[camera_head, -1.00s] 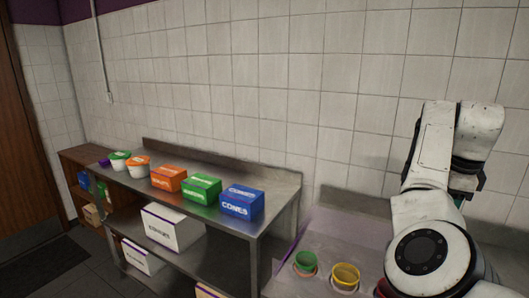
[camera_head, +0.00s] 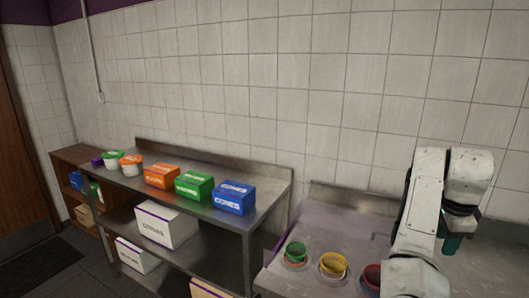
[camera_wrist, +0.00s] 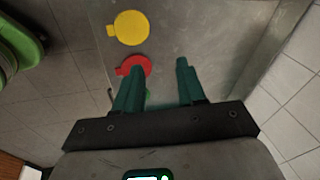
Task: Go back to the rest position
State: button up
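My gripper (camera_wrist: 158,88) shows two teal fingers apart with nothing between them in the wrist view. In the head view my gripper (camera_head: 452,244) hangs at the right, over or in front of the steel counter, partly hidden by my arm. In the wrist view a yellow disc with a tab (camera_wrist: 131,27) and a red disc with a tab (camera_wrist: 136,66) lie on the grey metal surface. A small green piece shows behind the left finger. The gripper appears apart from the discs.
A green cup (camera_head: 296,251), a yellow cup (camera_head: 333,263) and a red cup (camera_head: 372,275) sit in the counter (camera_head: 330,232). Orange (camera_head: 162,175), green (camera_head: 195,185) and blue (camera_head: 234,197) boxes stand on the steel table to the left. A tiled wall is behind.

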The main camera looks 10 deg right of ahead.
jog(key=s+a+f+n+t+h, duration=0.2)
jog(key=s+a+f+n, duration=0.2)
jog(key=s+f+n, duration=0.8)
jog(key=s+a+f+n+y, duration=0.2)
jog(key=s+a+f+n, duration=0.15)
jog(key=s+a, duration=0.2)
jog(key=s+a+f+n+t+y, duration=0.1)
jog(key=s+a+f+n, duration=0.25)
jog(key=a, duration=0.35)
jog(key=s+a+f+n+y, duration=0.2)
jog(key=s+a+n, duration=0.2)
jog(key=s+a, duration=0.25)
jog(key=s+f+g+b, duration=0.2)
jog(key=s+f+b, duration=0.3)
jog(key=f, duration=0.3)
jog(key=s+d+f+g+b, duration=0.1)
jog(key=s+f+b, duration=0.4)
jog(key=f, duration=0.3)
jog(key=shift+f+m+g+h, duration=0.15)
jog(key=shift+m+g+h, duration=0.15)
jog(key=shift+m+g, duration=0.1)
